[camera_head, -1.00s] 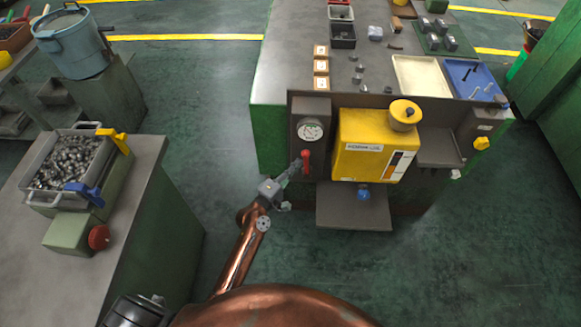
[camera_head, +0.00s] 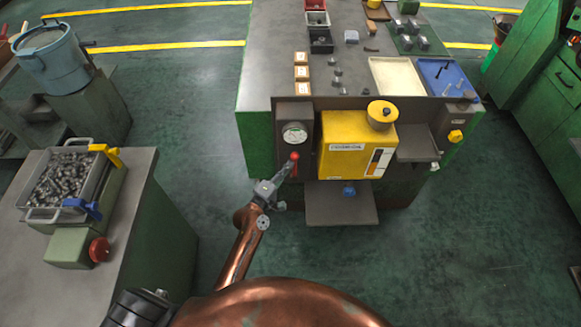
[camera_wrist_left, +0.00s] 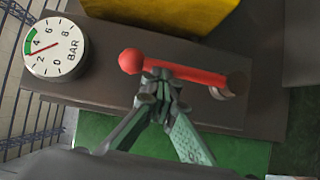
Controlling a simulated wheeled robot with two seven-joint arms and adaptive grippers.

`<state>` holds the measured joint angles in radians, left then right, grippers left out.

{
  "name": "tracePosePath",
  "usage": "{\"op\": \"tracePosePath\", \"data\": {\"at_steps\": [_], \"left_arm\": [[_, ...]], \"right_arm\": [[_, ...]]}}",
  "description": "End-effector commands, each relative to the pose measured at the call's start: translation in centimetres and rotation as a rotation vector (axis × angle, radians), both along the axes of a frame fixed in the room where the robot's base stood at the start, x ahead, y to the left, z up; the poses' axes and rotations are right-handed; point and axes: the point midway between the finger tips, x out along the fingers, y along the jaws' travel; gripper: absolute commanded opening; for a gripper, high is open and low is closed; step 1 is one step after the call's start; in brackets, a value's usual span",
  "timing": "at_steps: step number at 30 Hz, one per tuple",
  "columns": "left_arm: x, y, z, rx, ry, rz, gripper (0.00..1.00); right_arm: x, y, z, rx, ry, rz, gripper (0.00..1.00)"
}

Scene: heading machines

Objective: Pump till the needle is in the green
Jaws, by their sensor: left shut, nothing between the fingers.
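The pump lever (camera_head: 294,166) is red with a ball end, on the dark panel left of the yellow oil tank (camera_head: 346,146). In the left wrist view the lever (camera_wrist_left: 190,73) runs across, its ball at left. My left gripper (camera_wrist_left: 160,80) is shut with its fingertips against the lever near the ball, not around it. The head view also shows this gripper (camera_head: 286,170) at the lever. The white gauge (camera_head: 294,134) sits above the lever. On the gauge in the wrist view (camera_wrist_left: 56,47), a thin needle seems to point left between 2 and 4, near the green band; its exact reading is unclear.
A blue knob (camera_head: 349,189) sits above a dark lower tray (camera_head: 338,212). A bench with a crate of metal parts (camera_head: 34,210) stands at left. A cream tray (camera_head: 397,77) and blue tray (camera_head: 447,75) lie on the machine top. Green floor is open at right.

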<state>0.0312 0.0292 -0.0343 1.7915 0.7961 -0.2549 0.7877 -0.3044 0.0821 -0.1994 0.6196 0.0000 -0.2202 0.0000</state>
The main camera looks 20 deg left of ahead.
Motion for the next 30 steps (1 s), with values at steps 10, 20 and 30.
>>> {"op": "tracePosePath", "data": {"at_steps": [10, 20, 30], "left_arm": [[-0.3, 0.6, 0.0, 0.0, -0.001, -0.007, 0.0], [-5.3, 3.8, 0.0, 0.002, 0.001, -0.011, 0.0], [-10.4, 4.9, 0.0, 0.0, -0.001, -0.012, 0.0]], "right_arm": [[0.5, 0.3, -0.2, 0.003, -0.006, 0.0, 0.3], [0.4, 0.5, 0.0, 0.005, -0.004, -0.001, 0.3], [0.5, 0.4, 0.1, 0.005, -0.006, 0.0, 0.3]]}}
